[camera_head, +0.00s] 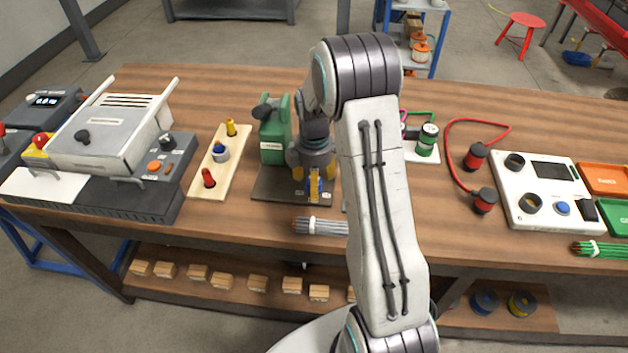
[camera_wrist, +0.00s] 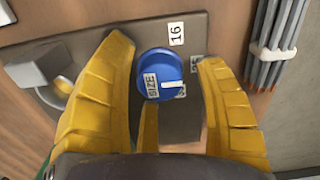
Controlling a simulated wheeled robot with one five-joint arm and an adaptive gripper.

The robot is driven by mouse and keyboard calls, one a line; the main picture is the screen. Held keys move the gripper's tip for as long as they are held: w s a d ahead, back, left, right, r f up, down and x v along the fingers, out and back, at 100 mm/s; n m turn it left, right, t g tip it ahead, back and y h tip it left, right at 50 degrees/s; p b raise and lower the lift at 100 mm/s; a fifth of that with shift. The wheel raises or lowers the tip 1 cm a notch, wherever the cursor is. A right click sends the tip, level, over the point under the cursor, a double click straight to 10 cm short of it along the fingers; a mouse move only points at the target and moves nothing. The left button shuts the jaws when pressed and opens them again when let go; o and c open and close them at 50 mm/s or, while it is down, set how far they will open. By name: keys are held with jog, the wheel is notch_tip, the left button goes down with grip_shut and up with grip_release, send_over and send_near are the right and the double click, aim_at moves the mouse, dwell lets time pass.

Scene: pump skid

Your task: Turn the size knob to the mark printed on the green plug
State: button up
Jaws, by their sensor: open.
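The blue size knob (camera_wrist: 160,75), labelled SIZE, sits on a grey plate (camera_wrist: 80,48). Its white pointer line points right in the wrist view. A label reading 16 (camera_wrist: 176,34) is above it; two labels on its right are partly covered and unreadable. My gripper (camera_wrist: 167,70) is open, its yellow fingers on both sides of the knob; contact cannot be told. In the head view my gripper (camera_head: 314,185) is low over the plate. A green plug-like cylinder (camera_head: 427,140) with a white label stands to the right; its print is too small to read.
A green machine (camera_head: 274,135) stands at the plate's back left. A bundle of grey rods (camera_head: 320,226) lies in front of the plate. A wooden block with coloured pegs (camera_head: 220,160) is to the left. Red plugs (camera_head: 475,157) and a white panel (camera_head: 510,205) are to the right.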

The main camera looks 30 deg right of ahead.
jog(key=shift+c, duration=0.2)
jog(key=c, duration=1.2)
jog(key=shift+m, duration=0.4)
jog(key=m+b, duration=0.1)
jog(key=m, duration=0.4)
jog(key=shift+f, duration=0.1)
jog(key=shift+o, duration=0.2)
jog(key=m+b, duration=0.1)
jog(key=m, duration=0.5)
jog(key=shift+s, duration=0.1)
jog(key=o, duration=1.2)
